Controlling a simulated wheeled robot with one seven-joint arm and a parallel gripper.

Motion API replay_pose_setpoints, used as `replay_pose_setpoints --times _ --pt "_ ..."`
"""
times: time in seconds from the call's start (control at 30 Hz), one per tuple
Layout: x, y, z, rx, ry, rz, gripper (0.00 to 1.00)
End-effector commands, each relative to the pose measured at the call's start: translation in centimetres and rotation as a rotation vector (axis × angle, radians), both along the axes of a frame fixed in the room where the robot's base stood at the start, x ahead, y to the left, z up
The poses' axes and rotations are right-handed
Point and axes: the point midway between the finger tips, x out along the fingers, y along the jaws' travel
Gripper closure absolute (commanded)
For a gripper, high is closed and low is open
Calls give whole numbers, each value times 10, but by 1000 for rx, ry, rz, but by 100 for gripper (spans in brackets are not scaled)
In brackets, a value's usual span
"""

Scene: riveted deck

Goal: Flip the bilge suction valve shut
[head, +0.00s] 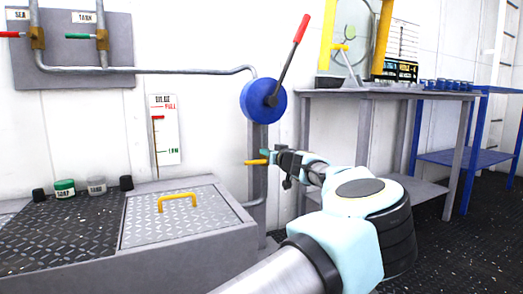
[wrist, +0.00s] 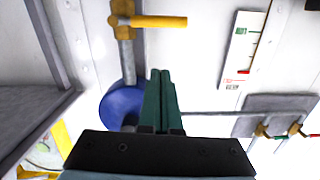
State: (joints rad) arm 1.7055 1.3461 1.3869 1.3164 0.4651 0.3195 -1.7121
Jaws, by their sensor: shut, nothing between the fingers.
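The bilge suction valve's yellow handle (head: 256,162) sits on the pipe below the blue hand pump (head: 262,101). In the wrist view, the yellow handle (wrist: 160,21) sticks out sideways from its brass body (wrist: 122,18), across the upright pipe (wrist: 127,62). In the wrist view my gripper's fingers (wrist: 160,72) are together and empty. Their tips are apart from the handle, in the picture below it.
A bilge gauge (head: 164,130) hangs on the wall. Red-handled (head: 10,35) and green-handled (head: 82,36) valves labelled SEA and TANK are on a grey panel (head: 66,72). A hatch with a yellow grip (head: 177,201) lies below. A grey table (head: 380,93) stands right.

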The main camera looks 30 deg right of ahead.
Motion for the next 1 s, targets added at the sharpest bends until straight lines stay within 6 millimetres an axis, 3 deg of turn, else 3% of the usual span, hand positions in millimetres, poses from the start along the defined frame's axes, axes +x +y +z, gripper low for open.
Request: replay_pose_setpoints --times 0.1,0.3,1.0 --pt "-21 2 3 2 -1 -1 100" --pt "-38 4 2 1 0 -1 100" --pt "-41 5 2 0 0 -1 100"
